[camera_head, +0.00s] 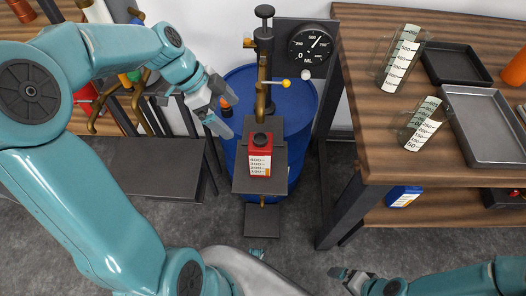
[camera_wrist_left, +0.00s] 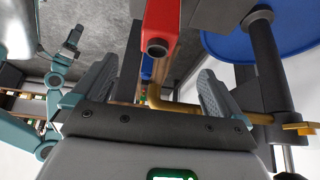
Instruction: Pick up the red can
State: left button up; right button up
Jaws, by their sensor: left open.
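The red can (camera_head: 260,158) has a black cap and a white scale label. It stands upright on a dark grey metal platform (camera_head: 248,186) in front of a blue barrel. My left gripper (camera_head: 221,106) is open and empty, above and to the left of the can, and not touching it. In the left wrist view the can (camera_wrist_left: 162,25) shows at the top, beyond the open fingers (camera_wrist_left: 155,88), with its dark cap facing the camera. My right gripper (camera_head: 346,276) is low at the bottom of the head view; its finger gap is unclear.
A brass tap (camera_head: 262,92) with a yellow-ended handle hangs over the platform, below a gauge (camera_head: 310,47). The blue barrel (camera_head: 297,110) stands behind. A wooden bench (camera_head: 362,135) at right carries measuring cylinders and trays. A shelf of tools stands at left.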

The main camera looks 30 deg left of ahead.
aim_at(249, 141)
pick_arm(q)
jog(key=x, duration=0.6)
jog(key=b+x, duration=0.1)
jog(key=x, duration=0.3)
jog(key=shift+s+f, duration=0.15)
jog(key=shift+s, duration=0.15)
jog(key=x, duration=0.2)
jog(key=a+x, duration=0.1)
jog(key=x, duration=0.1)
jog(key=shift+d+f, duration=0.2)
jog(key=shift+f, duration=0.35)
jog(key=shift+w+d+f, duration=0.2)
jog(key=shift+w+f, duration=0.05)
jog(key=shift+f, duration=0.1)
jog(key=shift+s, duration=0.1)
jog(key=shift+c, duration=0.7)
jog(key=c, duration=1.4)
jog(key=shift+o, duration=0.2)
jog(key=shift+r, duration=0.15)
